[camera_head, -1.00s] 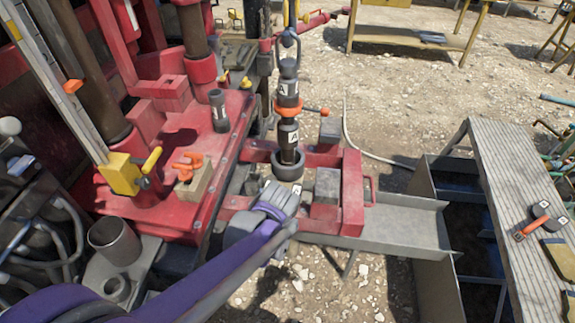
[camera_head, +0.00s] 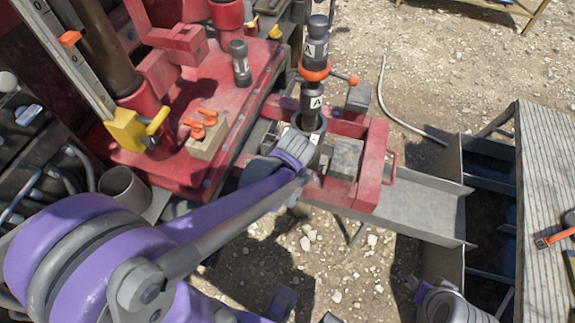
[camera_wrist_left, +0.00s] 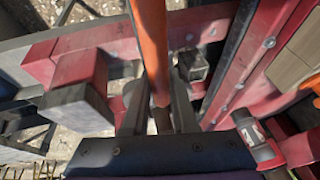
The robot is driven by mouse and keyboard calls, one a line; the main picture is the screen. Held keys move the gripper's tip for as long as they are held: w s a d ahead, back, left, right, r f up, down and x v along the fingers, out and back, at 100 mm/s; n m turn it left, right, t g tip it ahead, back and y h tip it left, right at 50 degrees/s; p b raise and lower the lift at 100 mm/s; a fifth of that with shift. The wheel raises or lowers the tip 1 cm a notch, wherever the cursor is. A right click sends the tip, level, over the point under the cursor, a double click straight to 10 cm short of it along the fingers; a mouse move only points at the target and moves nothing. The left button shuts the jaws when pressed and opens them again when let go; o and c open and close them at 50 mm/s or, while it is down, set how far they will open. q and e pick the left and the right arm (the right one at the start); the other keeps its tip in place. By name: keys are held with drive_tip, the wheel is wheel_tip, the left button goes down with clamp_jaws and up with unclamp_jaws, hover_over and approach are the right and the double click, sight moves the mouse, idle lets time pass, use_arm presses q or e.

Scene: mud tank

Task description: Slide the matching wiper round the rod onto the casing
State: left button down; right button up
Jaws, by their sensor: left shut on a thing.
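The dark upright rod (camera_head: 317,32) carries white labels, one reading A, and an orange ring clamp (camera_head: 314,70) with a side handle. Its lower end enters a dark round collar at the casing (camera_head: 318,126) in the red frame. A white label shows at the collar's front; I cannot tell whether it belongs to the casing or a wiper. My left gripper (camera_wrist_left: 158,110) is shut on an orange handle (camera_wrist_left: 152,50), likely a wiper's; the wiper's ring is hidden. In the head view my left wrist covers the fingers just in front of the casing.
Another orange-handled tool (camera_head: 555,238) lies on the plank bench (camera_head: 535,185) at right, partly cut off. A wooden block (camera_head: 208,138) with orange pieces sits on the red deck (camera_head: 180,160). Grey blocks (camera_head: 345,158) and red beams flank the casing. A metal trough (camera_head: 420,195) extends right.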

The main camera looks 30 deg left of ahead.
use_arm(q)
drive_tip(key=shift+w+a+f+b, duration=0.25)
drive_tip(key=shift+w+f+b, duration=0.35)
drive_tip(key=shift+w, duration=0.3)
drive_tip(key=shift+w+a+f+b, duration=0.2)
drive_tip(key=shift+w+f+b, duration=0.3)
drive_tip(key=shift+w, duration=0.35)
drive_tip(key=w+a, duration=0.2)
drive_tip(key=w, duration=0.7)
drive_tip(key=shift+w+f+b, duration=0.15)
drive_tip(key=shift+f+b, duration=0.1)
drive_tip(key=shift+b, duration=0.05)
drive_tip(key=shift+a, duration=0.1)
drive_tip(key=shift+f+b, duration=0.35)
drive_tip(key=shift+f, duration=0.15)
idle(0.4)
drive_tip(key=c, duration=0.6)
unclamp_jaws()
drive_tip(key=shift+r, duration=0.15)
drive_tip(key=p+v, duration=0.1)
drive_tip(key=v, duration=0.9)
drive_tip(key=shift+r, duration=0.25)
